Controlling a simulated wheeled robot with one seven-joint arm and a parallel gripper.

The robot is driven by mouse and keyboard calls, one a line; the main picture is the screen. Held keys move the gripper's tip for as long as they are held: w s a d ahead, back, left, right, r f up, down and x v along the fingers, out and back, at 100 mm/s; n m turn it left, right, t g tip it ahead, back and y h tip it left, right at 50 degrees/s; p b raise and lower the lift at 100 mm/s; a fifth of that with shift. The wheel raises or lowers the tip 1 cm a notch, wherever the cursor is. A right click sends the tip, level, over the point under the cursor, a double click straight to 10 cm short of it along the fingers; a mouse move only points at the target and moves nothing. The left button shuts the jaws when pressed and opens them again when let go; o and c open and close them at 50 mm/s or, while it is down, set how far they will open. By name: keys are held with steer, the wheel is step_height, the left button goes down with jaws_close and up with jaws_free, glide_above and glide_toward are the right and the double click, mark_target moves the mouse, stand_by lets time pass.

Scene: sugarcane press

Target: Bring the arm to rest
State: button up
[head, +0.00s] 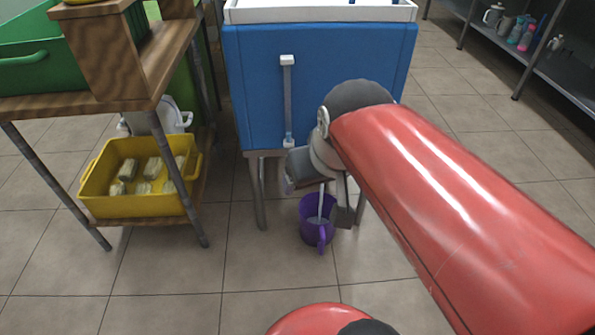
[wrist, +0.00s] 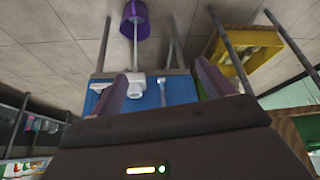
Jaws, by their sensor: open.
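My arm reaches in from the right in the head view and ends in front of the blue press box (head: 250,85). My gripper (wrist: 168,85) is open and empty; its two fingers stand apart in the wrist view. In the head view the gripper is partly hidden behind my wrist. A purple cup (head: 314,232) stands on the floor below the gripper, under the front of the box. A thin pale stream or rod runs down into the cup, which also shows in the wrist view (wrist: 127,24). A white spout (wrist: 138,84) shows between the fingers.
A wooden-topped table (head: 85,103) stands at left, with a yellow crate (head: 135,207) of pale blocks on its lower shelf. A metal shelf (head: 560,75) with bottles and jugs stands at back right. The tiled floor between is clear.

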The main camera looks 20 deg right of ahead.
steer(key=s+f, duration=0.1)
steer(key=s+a+f, duration=0.1)
steer(key=s+a, duration=0.1)
steer(key=shift+s+f, duration=0.4)
step_height(320, 180, up, 6)
steer(key=p, duration=0.6)
steer(key=shift+r, duration=0.25)
